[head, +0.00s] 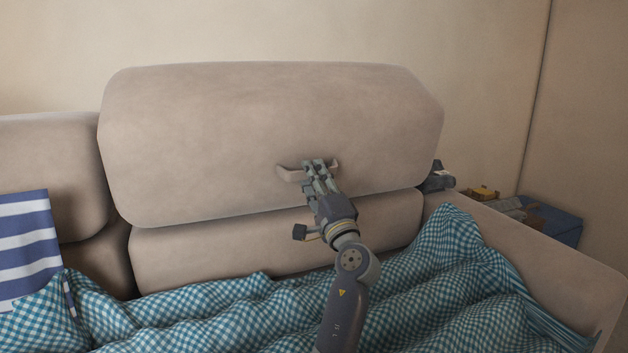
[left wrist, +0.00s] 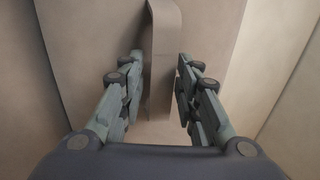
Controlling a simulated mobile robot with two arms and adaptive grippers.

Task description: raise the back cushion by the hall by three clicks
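The back cushion (head: 230,130) is a large beige padded block at the middle of the sofa. Its top stands higher than that of the cushion at the left (head: 45,165). It rests above a lower beige back section (head: 215,250). A beige pull strap (head: 290,174) sticks out from the cushion's front, low and right of its middle. My left gripper (head: 320,166) is at the strap, with its fingers on either side of it. My right gripper is not seen.
A teal checked blanket (head: 420,290) lies rumpled over the seat. A blue and white striped cloth (head: 25,245) hangs at the left. The sofa's armrest (head: 540,250) is at the right, with a blue box (head: 556,222) and small items beyond it. The wall behind is bare.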

